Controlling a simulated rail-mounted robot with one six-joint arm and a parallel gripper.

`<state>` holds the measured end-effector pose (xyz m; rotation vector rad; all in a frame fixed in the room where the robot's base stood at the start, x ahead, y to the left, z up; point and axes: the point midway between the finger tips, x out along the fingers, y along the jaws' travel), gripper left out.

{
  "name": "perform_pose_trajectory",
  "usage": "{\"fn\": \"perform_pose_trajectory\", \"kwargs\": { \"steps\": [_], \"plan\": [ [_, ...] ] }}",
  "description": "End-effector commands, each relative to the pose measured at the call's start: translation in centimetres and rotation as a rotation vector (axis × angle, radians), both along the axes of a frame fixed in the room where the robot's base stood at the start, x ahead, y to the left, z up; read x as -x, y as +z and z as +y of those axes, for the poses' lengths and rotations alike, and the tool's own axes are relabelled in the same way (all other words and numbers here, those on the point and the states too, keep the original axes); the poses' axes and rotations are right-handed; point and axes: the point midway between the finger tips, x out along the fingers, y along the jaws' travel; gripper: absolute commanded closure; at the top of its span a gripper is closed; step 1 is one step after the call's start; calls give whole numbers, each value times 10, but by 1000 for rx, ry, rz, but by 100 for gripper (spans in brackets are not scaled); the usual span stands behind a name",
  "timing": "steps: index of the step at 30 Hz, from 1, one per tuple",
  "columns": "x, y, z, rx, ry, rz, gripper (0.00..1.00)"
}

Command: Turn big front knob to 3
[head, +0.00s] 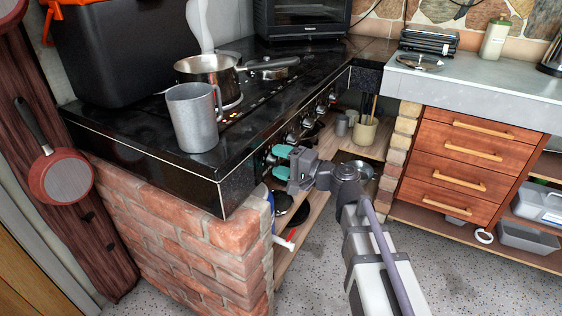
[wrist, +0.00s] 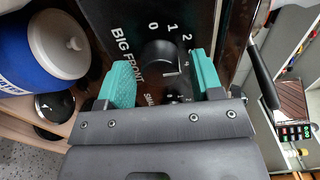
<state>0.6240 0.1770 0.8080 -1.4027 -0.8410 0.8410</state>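The big front knob (wrist: 160,56) is a dark round knob on the black stove panel. The words BIG FRONT stand to its left and the numbers 0, 1, 2 and more curve around it. A pale mark shows at its lower right; I cannot tell which number it is set to. My gripper (wrist: 162,78) is open, its teal fingers on either side of the knob with a small gap visible. In the head view, my gripper (head: 278,161) is at the front face of the stove (head: 200,165), near its front corner; the knob is hidden there.
Another knob, labelled SMALL, lies partly hidden below in the wrist view. Further knobs (head: 307,122) line the panel. A grey mug (head: 194,118) and a steel pan (head: 208,69) stand on top. A shelf (head: 308,215) with items lies below; a drawer unit (head: 465,155) stands right.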

Motion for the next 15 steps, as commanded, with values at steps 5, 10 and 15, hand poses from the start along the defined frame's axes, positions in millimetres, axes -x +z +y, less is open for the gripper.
{"fn": "perform_pose_trajectory", "kwargs": {
  "steps": [5,10,15],
  "plan": [
    [0,0,0,0,0,0,33],
    [2,0,-3,0,0,0,33],
    [17,0,-30,0,-4,0,33]
  ]
}}
